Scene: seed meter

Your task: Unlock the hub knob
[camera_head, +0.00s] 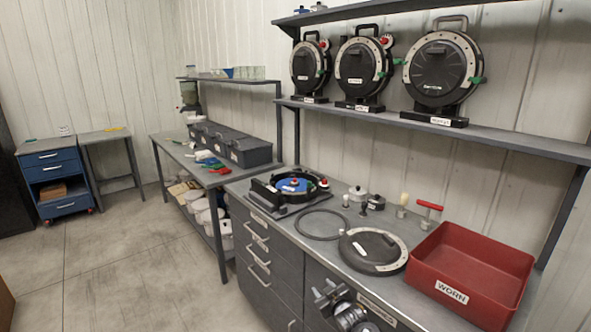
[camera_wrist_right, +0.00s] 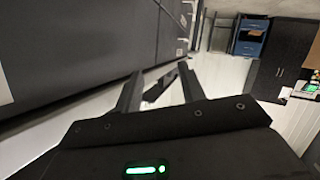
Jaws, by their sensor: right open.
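An open seed meter housing (camera_head: 268,199) lies on the workbench with a blue disc (camera_head: 290,187) inside. My right gripper (camera_head: 326,292) is low in front of the bench drawers, well below and apart from the meter. The right wrist view shows its two fingers (camera_wrist_right: 160,88) spread apart with nothing between them. My left gripper is not in view.
A black round cover (camera_head: 373,250), a thin ring (camera_head: 319,225) and a red bin (camera_head: 425,273) labelled WORN lie right of the meter. Small parts stand behind. A shelf (camera_head: 440,126) above holds three upright meters. Floor (camera_head: 130,265) at left is clear.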

